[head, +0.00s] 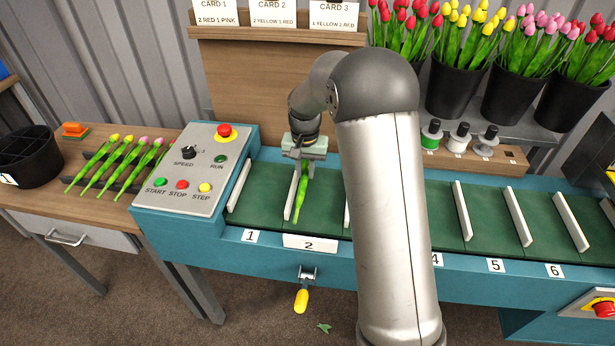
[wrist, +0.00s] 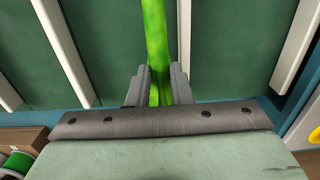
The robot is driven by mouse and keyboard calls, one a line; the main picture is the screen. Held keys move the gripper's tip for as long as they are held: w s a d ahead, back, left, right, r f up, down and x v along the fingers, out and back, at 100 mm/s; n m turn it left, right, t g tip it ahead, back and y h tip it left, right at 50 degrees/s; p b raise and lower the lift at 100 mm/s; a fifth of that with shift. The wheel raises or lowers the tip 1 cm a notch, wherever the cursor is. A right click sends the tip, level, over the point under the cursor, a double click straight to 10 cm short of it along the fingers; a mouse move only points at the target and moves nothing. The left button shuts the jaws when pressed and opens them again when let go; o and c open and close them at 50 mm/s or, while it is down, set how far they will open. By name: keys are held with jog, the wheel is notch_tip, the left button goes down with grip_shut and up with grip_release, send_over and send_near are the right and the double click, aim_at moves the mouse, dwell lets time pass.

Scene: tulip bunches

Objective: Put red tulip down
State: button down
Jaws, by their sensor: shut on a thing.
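My gripper (head: 303,150) is over the green belt, at compartment 2, and is shut on the green stem of a tulip (head: 301,200). The leaves hang toward the front edge, just right of the white divider (head: 292,188) between compartments 1 and 2. In the wrist view the stem (wrist: 156,40) runs between the two fingers (wrist: 159,88), close beside a white divider (wrist: 184,40). The blossom shows in neither view, so I cannot see its colour. I cannot tell whether the tulip touches the belt.
A control box (head: 195,165) stands at the belt's left end. Several yellow and pink tulips (head: 118,165) lie on the left table by a black pot (head: 30,158). Thread spools (head: 458,137) and tulip buckets (head: 460,85) stand behind. Compartments 5 (head: 490,210) and 6 (head: 545,210) look empty.

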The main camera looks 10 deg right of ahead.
aim_at(307, 171)
jog(key=shift+d+f, duration=0.15)
jog(key=shift+f, duration=0.1)
jog(key=shift+w+d+f, duration=0.1)
jog(key=shift+f, duration=0.8)
jog(key=shift+w+d+f, duration=0.1)
jog(key=shift+f, duration=0.8)
jog(key=shift+f, duration=0.1)
jog(key=c, duration=1.6)
grip_release()
